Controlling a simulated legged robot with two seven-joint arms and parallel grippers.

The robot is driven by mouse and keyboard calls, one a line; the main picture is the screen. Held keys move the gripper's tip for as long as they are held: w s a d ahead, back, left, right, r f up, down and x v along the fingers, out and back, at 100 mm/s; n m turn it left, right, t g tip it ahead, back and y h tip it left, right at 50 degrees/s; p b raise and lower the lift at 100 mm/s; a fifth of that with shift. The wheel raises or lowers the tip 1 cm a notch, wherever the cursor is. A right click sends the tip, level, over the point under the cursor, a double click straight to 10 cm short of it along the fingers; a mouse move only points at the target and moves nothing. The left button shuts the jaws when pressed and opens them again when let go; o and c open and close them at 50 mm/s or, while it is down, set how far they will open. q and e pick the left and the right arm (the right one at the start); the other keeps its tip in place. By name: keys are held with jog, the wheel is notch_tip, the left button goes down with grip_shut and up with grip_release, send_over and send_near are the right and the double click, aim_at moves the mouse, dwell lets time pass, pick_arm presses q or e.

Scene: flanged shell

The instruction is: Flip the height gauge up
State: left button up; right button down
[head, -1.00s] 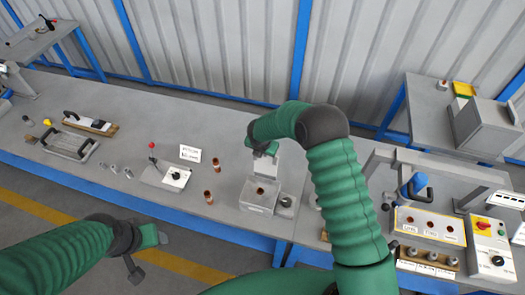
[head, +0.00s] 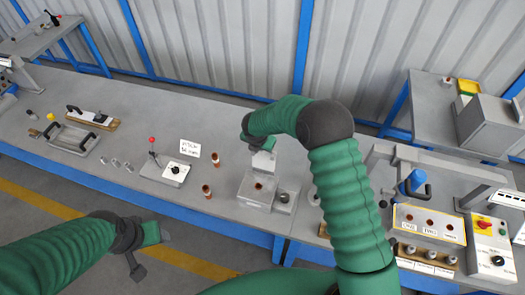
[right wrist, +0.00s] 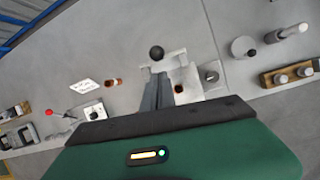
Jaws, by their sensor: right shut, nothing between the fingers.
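The height gauge, as far as I can tell, is the light grey fixture (head: 257,191) on the bench, with a copper-coloured piece in its top. In the right wrist view a grey crossbar (right wrist: 176,59) with a black ball knob (right wrist: 157,52) stands just beyond my fingers. My right gripper (right wrist: 158,86) is shut and empty, its fingertips close to the crossbar. Whether they touch is unclear. In the head view my right gripper (head: 258,141) is above the back of the fixture, its fingertips hard to make out. My left gripper (head: 143,246) hangs in front of the bench, away from the fixture.
Left of the fixture are copper-coloured cylinders (head: 207,191), a white card (head: 190,148) and a red-knobbed lever box (head: 165,171). A control box (head: 490,243) and a labelled block (head: 430,223) are at right. The bench behind the fixture is clear.

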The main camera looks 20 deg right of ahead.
jog(key=shift+w+r+b, duration=0.75)
jog(key=shift+w+r, duration=0.45)
jog(key=shift+r, duration=2.1)
pick_arm(q)
jog(key=s+b+x, duration=0.1)
jog(key=b+x, duration=0.6)
jog(key=x, duration=0.1)
jog(key=s+b+x, duration=0.2)
jog(key=b+x, duration=0.5)
jog(key=x, duration=0.1)
jog(key=shift+s+a+f, duration=0.3)
jog(key=shift+f, duration=0.25)
pick_arm(e)
jog(key=s+f+m, duration=0.3)
jog(key=s+m, duration=0.6)
jog(key=s, duration=0.1)
jog(key=s+d+f+m+g+y, duration=0.1)
jog(key=s+f+m, duration=0.3)
jog(key=s+m, duration=0.5)
jog(key=s+f+m, duration=0.4)
jog(key=s+m, duration=0.5)
jog(key=s, duration=0.2)
jog(key=shift+s+d+f+m+y, duration=0.2)
jog(key=shift+d+m+y, duration=0.1)
jog(key=shift+d+y, duration=0.1)
